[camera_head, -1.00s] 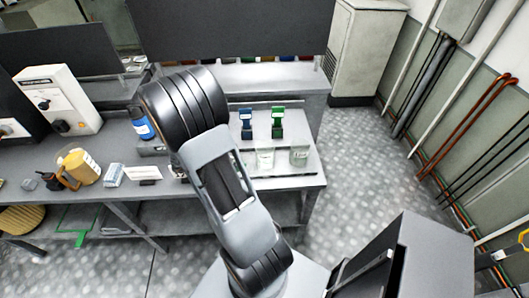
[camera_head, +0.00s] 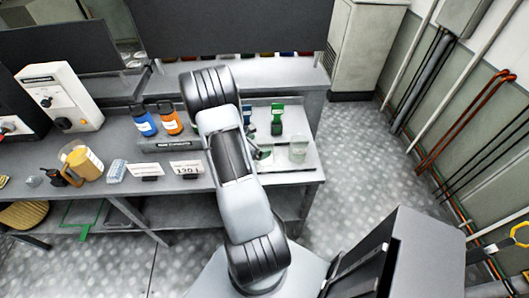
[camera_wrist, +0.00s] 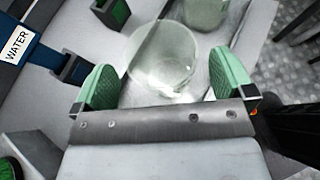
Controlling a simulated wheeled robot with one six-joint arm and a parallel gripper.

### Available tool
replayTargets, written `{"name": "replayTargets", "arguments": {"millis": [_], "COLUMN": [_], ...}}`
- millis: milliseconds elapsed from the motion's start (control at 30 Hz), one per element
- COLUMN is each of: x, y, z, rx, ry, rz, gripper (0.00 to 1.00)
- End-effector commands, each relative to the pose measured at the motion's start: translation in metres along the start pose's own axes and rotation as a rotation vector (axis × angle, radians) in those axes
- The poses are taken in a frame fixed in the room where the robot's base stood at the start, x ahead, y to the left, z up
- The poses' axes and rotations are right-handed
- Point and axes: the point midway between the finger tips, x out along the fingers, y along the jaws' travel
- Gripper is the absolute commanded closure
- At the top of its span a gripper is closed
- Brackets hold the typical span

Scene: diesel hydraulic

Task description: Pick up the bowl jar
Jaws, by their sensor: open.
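A clear, round, bowl-like glass jar (camera_wrist: 163,60) stands between the two fingers of my gripper (camera_wrist: 165,80) in the wrist view. My gripper is open, with green pads on either side of the jar and a gap visible around it. In the head view this jar is largely hidden by my arm. A second clear glass jar (camera_head: 297,149) stands to the right on the tray; its lower part also shows at the top of the wrist view (camera_wrist: 206,12).
The jars stand on a pale tray (camera_head: 305,166) near the bench's right end. A blue holder labelled WATER (camera_wrist: 30,50) and a green holder (camera_head: 277,122) are close by. Blue (camera_head: 143,120) and orange (camera_head: 170,119) bottles stand left of my arm.

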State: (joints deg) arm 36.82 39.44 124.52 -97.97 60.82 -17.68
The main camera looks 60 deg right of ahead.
Motion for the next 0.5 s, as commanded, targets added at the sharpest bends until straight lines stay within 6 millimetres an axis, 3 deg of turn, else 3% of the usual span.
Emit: {"name": "replayTargets", "arguments": {"millis": [200, 500], "x": [0.028, 0.037], "y": [-0.001, 0.0], "z": [0.001, 0.0], "rx": [0.0, 0.0], "ry": [0.0, 0.0], "rz": [-0.003, 0.0], "gripper": [0.0, 0.0]}}
